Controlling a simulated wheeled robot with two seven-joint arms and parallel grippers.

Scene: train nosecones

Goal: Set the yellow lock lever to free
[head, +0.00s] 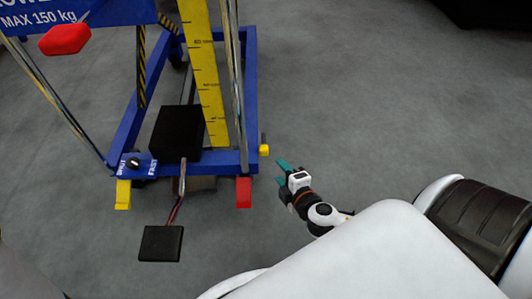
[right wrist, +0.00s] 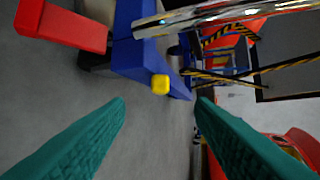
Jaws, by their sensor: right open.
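A small yellow block (head: 264,150) sticks out at the right front corner of the blue lift frame (head: 222,160). In the right wrist view the yellow block (right wrist: 160,84) is between and beyond the fingertips. A larger yellow lever (head: 123,194) hangs at the frame's left front corner. I cannot tell for certain which one is the lock lever. My right gripper (head: 280,173), with teal fingers, is open and empty, just right of and below the small yellow block, apart from it. My left gripper is not in view.
A red lever (head: 243,192) hangs at the frame's front right, close to the small yellow block. A black pedal (head: 160,243) stands out in front. A yellow ruler column (head: 204,75) rises from the frame. The grey floor (head: 370,100) on the right is clear.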

